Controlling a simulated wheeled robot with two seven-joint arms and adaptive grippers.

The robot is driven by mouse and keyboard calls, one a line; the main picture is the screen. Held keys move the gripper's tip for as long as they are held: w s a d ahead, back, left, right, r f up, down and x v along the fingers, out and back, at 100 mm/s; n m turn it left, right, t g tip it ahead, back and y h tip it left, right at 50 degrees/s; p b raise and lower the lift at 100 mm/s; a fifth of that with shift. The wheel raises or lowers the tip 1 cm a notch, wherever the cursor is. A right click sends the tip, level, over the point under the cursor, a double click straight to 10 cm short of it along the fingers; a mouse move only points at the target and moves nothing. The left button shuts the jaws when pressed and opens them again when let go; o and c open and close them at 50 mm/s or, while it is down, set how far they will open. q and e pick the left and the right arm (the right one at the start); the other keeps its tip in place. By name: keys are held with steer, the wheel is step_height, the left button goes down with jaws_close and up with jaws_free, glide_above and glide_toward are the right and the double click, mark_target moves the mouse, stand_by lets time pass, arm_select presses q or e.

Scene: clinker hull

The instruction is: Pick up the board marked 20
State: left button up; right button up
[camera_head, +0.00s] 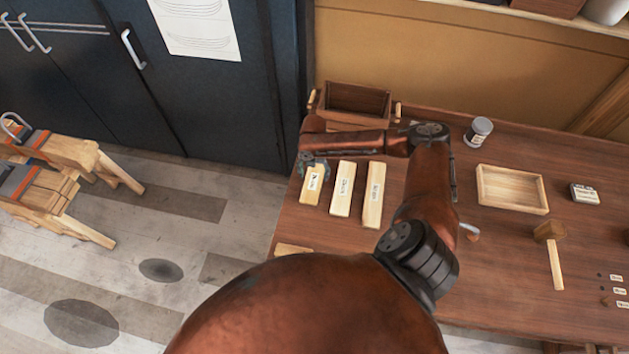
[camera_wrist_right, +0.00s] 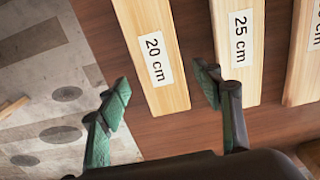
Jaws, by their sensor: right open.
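The board marked 20 (camera_wrist_right: 160,85) is a short pale wooden plank with a white "20 cm" label. In the head view it is the leftmost board (camera_head: 311,186) of a row on the bench, near the bench's left edge. My right gripper (camera_head: 314,168) is over its far end; in the wrist view the gripper (camera_wrist_right: 165,92) is open, with one green-padded finger on each side of the board's near end. I see no contact with the board. My left gripper does not show.
The board marked 25 (camera_wrist_right: 238,45) lies close beside, next to the right finger, and a longer board (camera_head: 374,194) lies beyond it. A wooden box (camera_head: 340,115) stands behind. A tray (camera_head: 512,208), a tin (camera_head: 478,132) and a mallet (camera_head: 555,262) are to the right.

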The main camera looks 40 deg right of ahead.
mark_target(313, 181)
steer(key=shift+o, duration=1.1)
steer(key=f, duration=0.2)
steer(key=f+p, duration=0.1)
steer(key=shift+w+d, duration=0.25)
step_height(313, 181, down, 2)
steer(key=shift+f, duration=0.1)
steer(key=shift+c, duration=1.4)
steer(key=c, duration=0.8)
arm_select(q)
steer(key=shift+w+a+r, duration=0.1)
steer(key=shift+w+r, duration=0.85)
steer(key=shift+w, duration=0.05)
arm_select(e)
steer(key=shift+c, duration=1.2)
